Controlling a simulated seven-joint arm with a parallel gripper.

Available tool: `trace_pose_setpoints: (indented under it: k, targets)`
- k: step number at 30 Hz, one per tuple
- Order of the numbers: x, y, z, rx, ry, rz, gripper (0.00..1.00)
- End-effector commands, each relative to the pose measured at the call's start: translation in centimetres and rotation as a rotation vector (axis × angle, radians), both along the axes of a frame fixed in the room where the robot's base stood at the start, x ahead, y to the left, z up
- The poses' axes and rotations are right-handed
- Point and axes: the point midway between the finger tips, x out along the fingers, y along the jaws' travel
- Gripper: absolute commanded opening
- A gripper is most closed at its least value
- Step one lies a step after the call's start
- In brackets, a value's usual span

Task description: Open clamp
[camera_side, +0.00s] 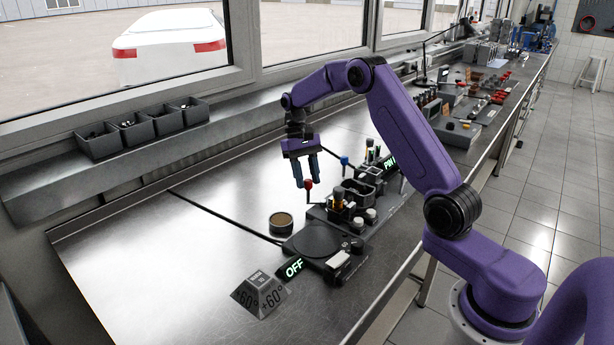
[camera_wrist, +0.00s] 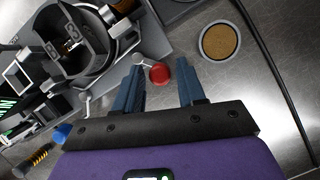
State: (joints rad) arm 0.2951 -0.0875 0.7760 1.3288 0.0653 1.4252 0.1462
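The clamp's red ball knob (camera_side: 308,184) sits on a thin metal lever at the near-left side of the dark fixture (camera_side: 362,188). In the wrist view the red knob (camera_wrist: 160,74) lies between the fingertips, closer to the left finger, with its lever running left toward the fixture's ring-shaped holder (camera_wrist: 82,42). My gripper (camera_side: 306,179) points down at the red knob, fingers open; it also shows in the wrist view (camera_wrist: 165,80). No finger is seen closed on the knob; whether the left finger touches it I cannot tell. A blue knob (camera_side: 344,160) stands farther back.
A round tin (camera_side: 281,222) stands left of the fixture. A dark round plate (camera_side: 316,240) and an OFF display (camera_side: 293,267) are in front. A wedge block (camera_side: 259,294) stands at the front. The bench to the left is mostly clear; a dark cable crosses it.

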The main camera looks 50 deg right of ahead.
Motion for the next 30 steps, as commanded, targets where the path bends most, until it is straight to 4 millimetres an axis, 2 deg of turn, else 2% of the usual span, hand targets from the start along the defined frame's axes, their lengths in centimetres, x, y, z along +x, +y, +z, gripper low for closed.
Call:
trace_pose_setpoints:
  k: [10, 14, 30]
  targets:
    - [0.1, 0.0, 0.0, -0.001, -0.001, -0.001, 0.5]
    - [0.4, -0.1, 0.7, -0.001, -0.003, -0.001, 0.5]
    - [3.0, -1.2, 7.5, -0.001, -0.003, -0.001, 0.5]
